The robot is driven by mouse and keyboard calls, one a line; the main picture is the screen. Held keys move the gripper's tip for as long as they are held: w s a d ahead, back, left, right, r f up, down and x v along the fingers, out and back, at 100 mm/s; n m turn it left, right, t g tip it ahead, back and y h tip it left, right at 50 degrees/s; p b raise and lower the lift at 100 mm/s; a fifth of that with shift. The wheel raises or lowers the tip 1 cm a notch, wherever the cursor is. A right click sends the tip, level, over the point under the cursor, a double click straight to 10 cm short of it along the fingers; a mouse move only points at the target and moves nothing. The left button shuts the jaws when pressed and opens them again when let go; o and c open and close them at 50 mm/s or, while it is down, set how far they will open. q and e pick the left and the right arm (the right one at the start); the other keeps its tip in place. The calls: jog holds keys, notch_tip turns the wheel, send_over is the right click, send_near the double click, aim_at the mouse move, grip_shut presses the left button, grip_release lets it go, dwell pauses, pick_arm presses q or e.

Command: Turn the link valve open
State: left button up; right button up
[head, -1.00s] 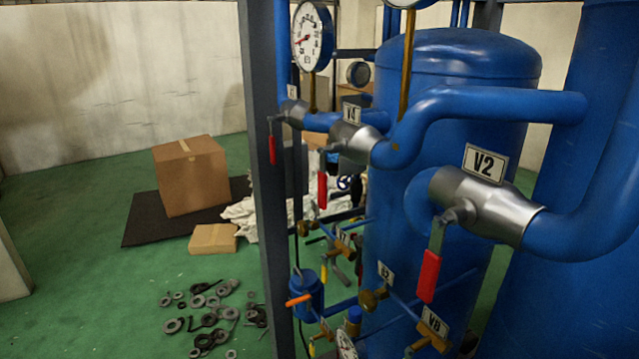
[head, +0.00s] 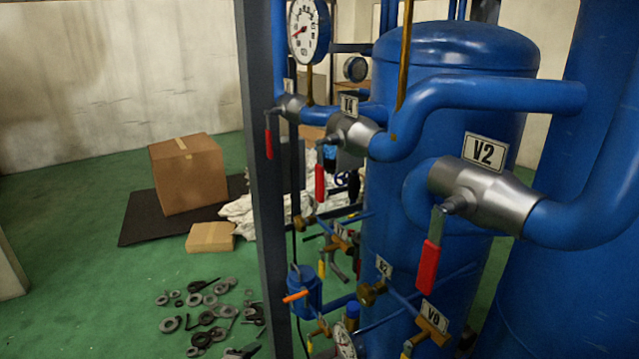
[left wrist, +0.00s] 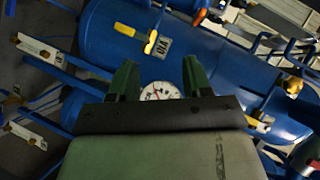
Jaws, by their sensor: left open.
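Several valves with hanging red lever handles sit on blue pipes in the head view. The V2 valve (head: 484,196) is at the right, and its red handle (head: 428,266) points down. A second silver valve (head: 352,133), with a label that seems to read V4, and a third (head: 291,107) are farther back, with handles also down. No readable label names a link valve, so I cannot tell which it is. My left gripper (left wrist: 160,76) is open, its two green fingers apart, with a round gauge (left wrist: 159,91) seen beyond and between them. My right gripper is not in view.
A blue tank (head: 455,70) stands behind the pipes, and a dark upright post (head: 262,160) is left of the valves. Smaller yellow-handled valves sit below.

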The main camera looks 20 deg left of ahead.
pick_arm(q)
jog(key=w+r+m+t+h, duration=0.1)
jog(key=w+r+m+h, duration=0.3)
jog(key=r, duration=0.6)
jog(key=w+r+m+t+h, duration=0.1)
jog(key=w+r+m+t, duration=0.3)
jog(key=r, duration=0.6)
jog(key=m+g+h+b, duration=0.1)
jog(key=m+g+h, duration=0.3)
jog(key=m, duration=0.9)
send_near(317, 181)
jog(key=w+a+f, duration=0.4)
jog(key=w+f, duration=0.2)
jog(key=f, duration=0.4)
jog(key=s+d+r+m+g, duration=0.1)
jog(key=s+d+r+m, duration=0.1)
jog(key=s+r+m, duration=0.3)
jog(key=d+r+m, duration=0.2)
jog(key=r+m, duration=0.1)
jog(key=r, duration=0.3)
jog(key=p+x, duration=0.4)
jog(key=x, duration=0.5)
jog(key=shift+d, duration=0.1)
jog(key=shift+w+d+f+p, duration=0.15)
jog(key=shift+w+d+p, duration=0.05)
jog(key=shift+w+p, duration=0.1)
jog(key=shift+c, duration=0.2)
grip_shut()
